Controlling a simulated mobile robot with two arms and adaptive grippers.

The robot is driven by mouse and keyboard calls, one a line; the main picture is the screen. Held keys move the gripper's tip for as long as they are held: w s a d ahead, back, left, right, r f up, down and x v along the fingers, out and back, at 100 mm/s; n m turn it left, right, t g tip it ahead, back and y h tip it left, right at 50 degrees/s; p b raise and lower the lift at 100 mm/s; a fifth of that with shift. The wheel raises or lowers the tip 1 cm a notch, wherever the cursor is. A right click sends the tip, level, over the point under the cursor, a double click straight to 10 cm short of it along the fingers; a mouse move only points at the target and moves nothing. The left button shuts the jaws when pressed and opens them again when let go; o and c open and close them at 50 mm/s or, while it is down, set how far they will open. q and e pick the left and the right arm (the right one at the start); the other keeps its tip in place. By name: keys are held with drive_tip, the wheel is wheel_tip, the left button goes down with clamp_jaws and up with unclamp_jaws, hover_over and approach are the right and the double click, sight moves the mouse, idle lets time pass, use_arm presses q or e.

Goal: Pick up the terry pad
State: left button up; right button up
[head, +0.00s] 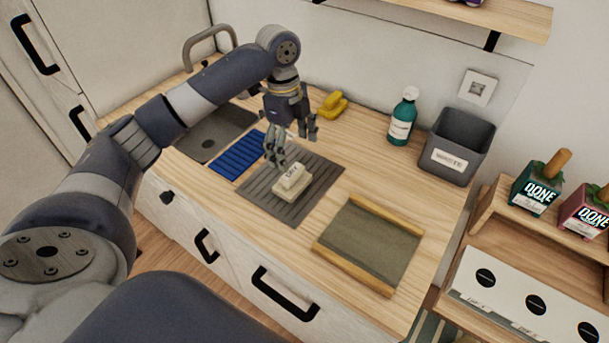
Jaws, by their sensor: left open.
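A cream pad (290,188) lies on a grey ribbed mat (318,190) on the wooden counter. It looks like the terry pad. A smaller pale block or raised part marked "DRY" sits on its top. My left gripper (293,146) points down just behind and above the pad. Its fingers are spread, with nothing seen between them. One finger hangs close to the pad's far left side; whether it touches cannot be told. My right gripper is not in view.
A blue ribbed mat (238,155) and a sink (212,140) lie to the left. A yellow object (333,104), a green bottle (402,117) and a grey bin (455,143) stand behind. A wood-edged tray (389,288) lies front right. Bare counter separates these.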

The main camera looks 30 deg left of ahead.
use_arm(q)
drive_tip(key=shift+w+a+r, duration=0.25)
drive_tip(key=shift+a+r, duration=0.35)
hover_over(292, 172)
drive_tip(key=f, duration=0.4)
drive_tip(key=shift+w+f+p, duration=0.2)
drive_tip(key=shift+f+p, duration=0.05)
drive_tip(key=shift+p, duration=0.1)
wheel_tip(292, 172, down, 5)
drive_tip(key=shift+s+a+r+p, duration=0.1)
drive_tip(key=shift+s+r+p, duration=0.05)
drive_tip(key=shift+p, duration=0.75)
drive_tip(key=shift+f, duration=0.5)
drive_tip(key=c, duration=1.2)
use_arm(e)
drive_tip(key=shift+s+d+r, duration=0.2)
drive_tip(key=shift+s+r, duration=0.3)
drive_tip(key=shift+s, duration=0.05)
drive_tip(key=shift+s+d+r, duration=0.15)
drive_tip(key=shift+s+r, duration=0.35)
